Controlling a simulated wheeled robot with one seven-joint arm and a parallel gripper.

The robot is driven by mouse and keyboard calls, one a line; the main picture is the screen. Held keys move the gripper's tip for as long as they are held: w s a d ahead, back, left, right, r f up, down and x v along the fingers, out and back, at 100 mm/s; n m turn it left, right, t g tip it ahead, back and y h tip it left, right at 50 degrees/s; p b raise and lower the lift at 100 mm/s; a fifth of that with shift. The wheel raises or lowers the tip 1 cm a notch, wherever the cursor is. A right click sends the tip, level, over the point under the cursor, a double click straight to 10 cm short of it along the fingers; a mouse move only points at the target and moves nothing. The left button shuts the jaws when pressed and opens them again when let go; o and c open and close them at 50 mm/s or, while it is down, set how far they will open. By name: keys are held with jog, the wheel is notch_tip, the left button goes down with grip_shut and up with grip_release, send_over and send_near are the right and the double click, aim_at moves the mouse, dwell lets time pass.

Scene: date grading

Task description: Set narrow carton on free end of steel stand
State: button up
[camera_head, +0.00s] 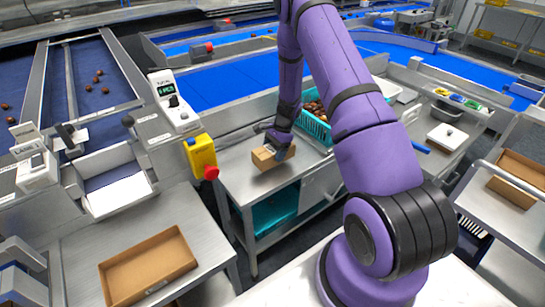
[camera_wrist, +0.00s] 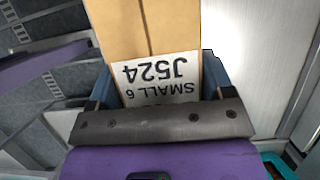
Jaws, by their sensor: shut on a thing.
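The narrow carton (camera_head: 268,160) is a small brown cardboard box. My gripper (camera_head: 279,150) is shut on it, over the near left part of the steel stand (camera_head: 247,192). I cannot tell whether the carton's underside touches the stand top. In the wrist view the carton (camera_wrist: 165,25) sits between the blue fingers of my gripper (camera_wrist: 158,82). A white label (camera_wrist: 158,76) on it reads "SMALL 6" and "J524", upside down. The stand's other end holds a teal basket (camera_head: 318,128) of dates, partly hidden by my arm.
A yellow box with a red button (camera_head: 201,157) stands left of the stand. An open cardboard tray (camera_head: 148,268) lies on the steel table at lower left. A teal bin (camera_head: 275,212) is on the stand's lower shelf. Blue conveyors (camera_head: 235,85) run behind.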

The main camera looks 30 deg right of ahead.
jog(key=shift+w+f, duration=0.15)
jog(key=shift+w, duration=0.4)
jog(key=shift+s+f, duration=0.1)
jog(key=shift+f, duration=1.5)
jog(key=shift+f, duration=0.15)
jog(key=o, duration=1.1)
